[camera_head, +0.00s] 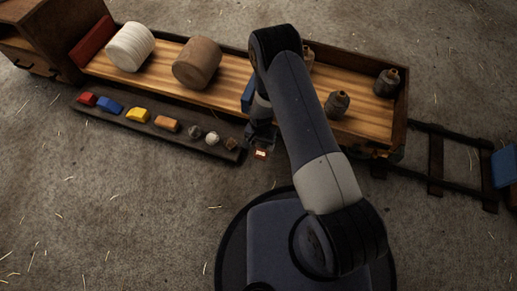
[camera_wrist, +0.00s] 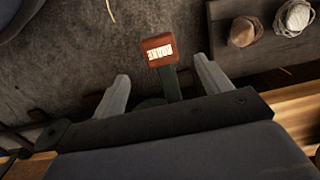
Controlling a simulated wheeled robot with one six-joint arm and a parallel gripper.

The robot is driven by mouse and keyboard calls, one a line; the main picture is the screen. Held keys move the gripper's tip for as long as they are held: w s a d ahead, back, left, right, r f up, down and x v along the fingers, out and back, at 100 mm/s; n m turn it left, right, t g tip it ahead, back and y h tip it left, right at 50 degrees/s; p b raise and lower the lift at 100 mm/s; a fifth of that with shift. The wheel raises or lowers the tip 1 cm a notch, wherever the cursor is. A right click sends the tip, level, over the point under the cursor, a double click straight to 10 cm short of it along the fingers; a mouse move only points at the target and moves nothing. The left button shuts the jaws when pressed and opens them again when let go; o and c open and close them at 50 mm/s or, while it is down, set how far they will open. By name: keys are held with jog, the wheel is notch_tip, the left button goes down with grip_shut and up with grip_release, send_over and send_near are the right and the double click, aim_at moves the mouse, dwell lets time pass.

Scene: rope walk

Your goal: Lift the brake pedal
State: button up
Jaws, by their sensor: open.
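The brake pedal (camera_head: 260,154) is a small red-brown block at the front side of the wooden cart, just below my gripper in the head view. In the wrist view the brake pedal (camera_wrist: 158,43) has a pale label with lettering seen upside down, and sits on a dark stem (camera_wrist: 171,84). My gripper (camera_wrist: 161,68) is open, its two grey fingers either side of the stem in the picture, with the pedal head just beyond the fingertips. The gripper (camera_head: 262,138) is partly hidden by my arm. I cannot tell whether a finger touches the pedal.
The cart's wooden tray (camera_head: 232,97) holds a white spool (camera_head: 130,47), a brown spool (camera_head: 197,63) and dark bottles (camera_head: 337,104). A dark ledge (camera_head: 120,120) along its front carries several coloured blocks and small balls. The floor in front is clear. Rails (camera_head: 450,165) lie at right.

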aim_at(261, 154)
notch_tip(261, 154, down, 8)
jog(key=shift+r+b, duration=0.2)
jog(key=shift+b, duration=0.95)
jog(key=shift+c, duration=0.3)
